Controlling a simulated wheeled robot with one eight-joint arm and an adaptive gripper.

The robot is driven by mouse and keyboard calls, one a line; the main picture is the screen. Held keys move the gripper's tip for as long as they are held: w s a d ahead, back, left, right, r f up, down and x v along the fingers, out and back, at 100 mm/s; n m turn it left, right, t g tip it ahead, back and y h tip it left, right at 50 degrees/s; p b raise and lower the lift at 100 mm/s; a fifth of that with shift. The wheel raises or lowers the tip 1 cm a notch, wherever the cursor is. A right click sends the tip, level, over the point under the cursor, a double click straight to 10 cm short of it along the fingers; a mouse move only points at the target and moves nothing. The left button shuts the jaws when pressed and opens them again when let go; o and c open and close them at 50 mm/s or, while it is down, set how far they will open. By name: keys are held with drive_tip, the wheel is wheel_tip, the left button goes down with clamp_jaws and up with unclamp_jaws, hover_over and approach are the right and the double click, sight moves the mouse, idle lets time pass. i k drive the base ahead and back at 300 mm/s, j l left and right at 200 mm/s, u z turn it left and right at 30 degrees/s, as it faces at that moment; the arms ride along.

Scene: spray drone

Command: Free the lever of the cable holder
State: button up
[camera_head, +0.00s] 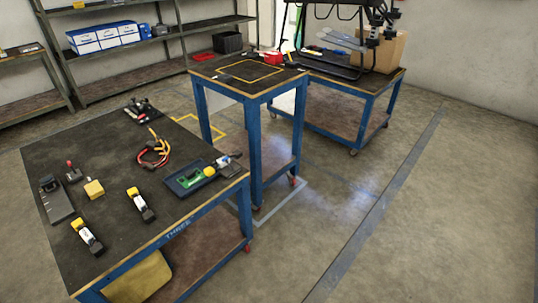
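A red and yellow cable (154,153) lies in a loose coil on the dark top of the near blue table (120,165). A small black fixture (142,109) stands at that table's far edge. A small stand with a red knob (73,171) is near the left edge. Either might be the cable holder; I cannot tell which. The lever is too small to make out, and so is its position. My gripper is not in this view.
The near table also bears a dark plate (58,204), a yellow block (94,189), two white-and-yellow items (87,238) (140,204) and a tray (176,185) with a green board. A narrow table (218,80) and a loaded cart (392,78) stand behind. Floor at right is clear.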

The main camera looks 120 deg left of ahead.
sight(229, 164)
drive_tip(key=u, duration=4.3)
drive_tip(key=i, duration=0.3)
